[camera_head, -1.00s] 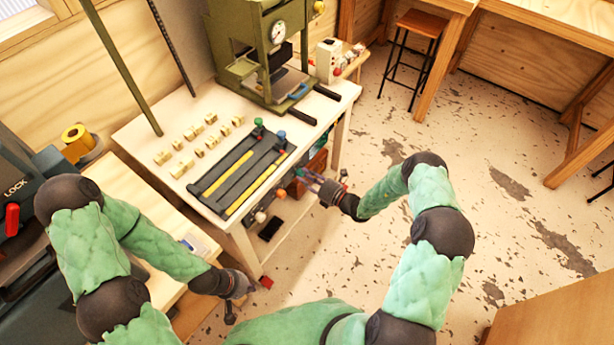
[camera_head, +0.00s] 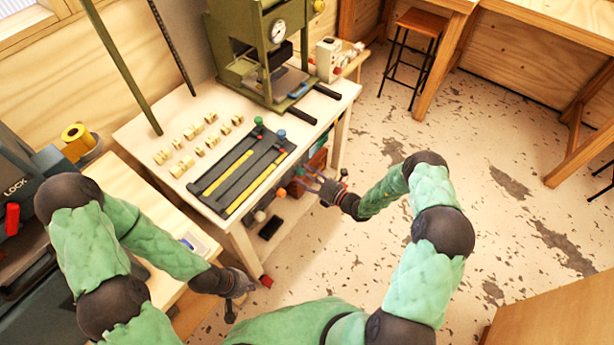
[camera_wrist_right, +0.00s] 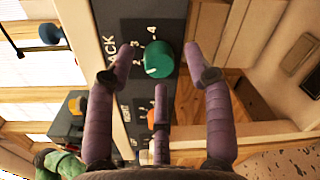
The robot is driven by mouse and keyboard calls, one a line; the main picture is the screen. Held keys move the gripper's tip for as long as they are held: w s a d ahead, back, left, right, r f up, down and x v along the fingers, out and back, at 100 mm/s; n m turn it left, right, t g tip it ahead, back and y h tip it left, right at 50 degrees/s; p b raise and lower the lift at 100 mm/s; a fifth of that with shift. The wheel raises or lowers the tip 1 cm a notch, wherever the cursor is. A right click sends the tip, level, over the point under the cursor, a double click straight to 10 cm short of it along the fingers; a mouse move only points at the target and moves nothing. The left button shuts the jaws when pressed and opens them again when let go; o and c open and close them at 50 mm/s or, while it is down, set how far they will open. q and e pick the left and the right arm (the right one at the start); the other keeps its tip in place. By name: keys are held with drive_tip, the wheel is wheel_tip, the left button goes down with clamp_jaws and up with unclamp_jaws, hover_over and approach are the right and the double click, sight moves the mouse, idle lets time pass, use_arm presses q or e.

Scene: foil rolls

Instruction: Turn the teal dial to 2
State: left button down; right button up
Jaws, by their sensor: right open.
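The teal dial (camera_wrist_right: 158,60) is on a dark panel in the right wrist view, with the numerals 2, 3 and 4 printed around its left and upper sides. A small pale mark shows at its lower left edge; I cannot tell exactly which number it points to. My right gripper (camera_wrist_right: 159,52) is open, its purple fingers spread to the left, right and below the dial, apart from it. In the head view my right gripper (camera_head: 322,184) is beside the front right side of the white table. My left gripper (camera_head: 236,292) hangs low at the left; its finger state is unclear.
The white table (camera_head: 150,125) carries a green press (camera_head: 262,50), several small pale blocks and a dark rack (camera_head: 240,170) with long bars. An orange knob (camera_wrist_right: 154,120) is below the dial in the wrist view.

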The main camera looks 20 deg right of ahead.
drive_tip(key=v, duration=1.2)
drive_tip(key=shift+a+f, duration=0.1)
drive_tip(key=shift+a, duration=0.05)
drive_tip(key=s+a+f+n+g+y, duration=0.3)
drive_tip(key=s+a+f+n+g, duration=0.1)
drive_tip(key=s+a+n+g, duration=0.8)
drive_tip(key=s+f+n+g+h, duration=0.2)
drive_tip(key=s+n+h, duration=0.3)
drive_tip(key=n, duration=0.4)
drive_tip(key=s+f+n+g+h, duration=0.3)
drive_tip(key=s+n, duration=0.4)
drive_tip(key=n, duration=0.3)
drive_tip(key=w+a+n+t, duration=0.1)
drive_tip(key=n, duration=0.1)
drive_tip(key=w+r+n+t, duration=0.1)
drive_tip(key=n, duration=0.1)
drive_tip(key=w+a+r+n+t+h, duration=0.1)
drive_tip(key=n, duration=0.1)
drive_tip(key=shift+a+r+n, duration=0.1)
drive_tip(key=shift+a+n, duration=0.2)
drive_tip(key=shift+n, duration=0.1)
